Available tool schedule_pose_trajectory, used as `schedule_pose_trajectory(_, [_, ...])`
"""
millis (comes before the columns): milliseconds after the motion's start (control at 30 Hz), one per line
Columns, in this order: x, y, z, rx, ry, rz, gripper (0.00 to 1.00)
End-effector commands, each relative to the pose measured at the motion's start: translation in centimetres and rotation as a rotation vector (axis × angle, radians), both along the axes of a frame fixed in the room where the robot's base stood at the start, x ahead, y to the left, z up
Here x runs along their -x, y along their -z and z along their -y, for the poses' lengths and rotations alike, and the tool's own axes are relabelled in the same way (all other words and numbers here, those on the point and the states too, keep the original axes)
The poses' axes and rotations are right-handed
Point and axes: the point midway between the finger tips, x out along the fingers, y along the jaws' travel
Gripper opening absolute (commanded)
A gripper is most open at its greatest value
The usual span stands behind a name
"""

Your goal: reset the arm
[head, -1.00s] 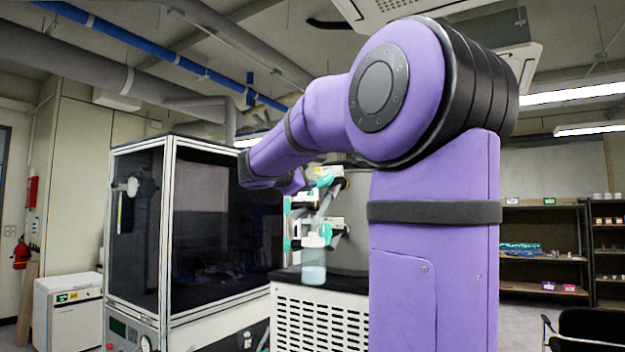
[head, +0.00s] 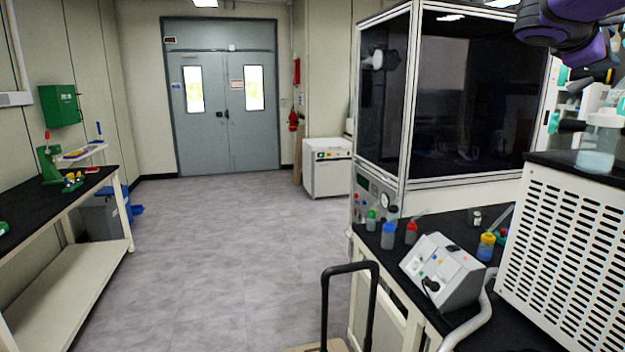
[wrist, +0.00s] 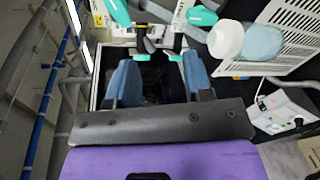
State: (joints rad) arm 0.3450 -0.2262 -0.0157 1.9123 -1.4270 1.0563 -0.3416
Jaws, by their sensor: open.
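My gripper (wrist: 158,80) shows in the wrist view with its two blue-grey fingers spread apart and nothing between them. The dark end of my purple arm shows at the top right of the head view, but the fingertips cannot be made out there. A flask with a white cap and pale liquid (head: 598,150) stands on the white vented unit (head: 565,240) in the head view. The flask also shows in the wrist view (wrist: 262,43), to the right of my gripper and apart from it. Teal-handled valves are near the fingers.
A dark-glazed cabinet (head: 470,110) stands left of the vented unit. A bench holds small coloured bottles and a grey control box (head: 443,270). A cart handle (head: 350,268) rises in front. The floor (head: 230,240) toward the double doors is open, with a workbench at left.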

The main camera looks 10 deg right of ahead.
Motion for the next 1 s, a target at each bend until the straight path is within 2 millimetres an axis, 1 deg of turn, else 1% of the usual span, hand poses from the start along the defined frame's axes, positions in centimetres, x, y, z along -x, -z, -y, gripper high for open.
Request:
schedule_pose_trajectory(33, [0.9, 1.7, -1.8, -0.08, -0.021, 0.045, 0.47])
schedule_pose_trajectory(167, [2.9, 6.6, -6.6, -0.323, -0.054, 0.166, 0.47])
schedule_pose_trajectory(200, [3.7, 8.1, -8.1, -0.396, -0.06, 0.2, 0.47])
schedule_pose_trajectory(267, [4.7, 10.4, -10.4, -0.511, -0.065, 0.248, 0.47])
schedule_pose_trajectory(300, [5.4, 11.8, -12.0, -0.587, -0.068, 0.28, 0.47])
schedule_pose_trajectory(367, [6.6, 14.0, -14.4, -0.702, -0.064, 0.324, 0.47])
schedule_pose_trajectory(400, [7.4, 15.3, -16.0, -0.779, -0.059, 0.35, 0.47])
schedule_pose_trajectory(467, [8.6, 17.3, -18.4, -0.893, -0.05, 0.389, 0.47])
schedule_pose_trajectory(500, [9.5, 18.6, -20.0, -0.971, -0.039, 0.414, 0.47])
schedule_pose_trajectory(600, [11.5, 21.4, -23.6, -1.148, -0.005, 0.463, 0.47])
schedule_pose_trajectory(700, [13.3, 23.6, -26.5, -1.295, 0.035, 0.498, 0.47])
schedule_pose_trajectory(800, [14.5, 25.0, -28.5, -1.398, 0.07, 0.519, 0.47])
schedule_pose_trajectory(900, [15.2, 25.7, -29.6, -1.455, 0.094, 0.532, 0.47])
schedule_pose_trajectory(1000, [15.4, 25.9, -29.9, -1.471, 0.101, 0.534, 0.47])
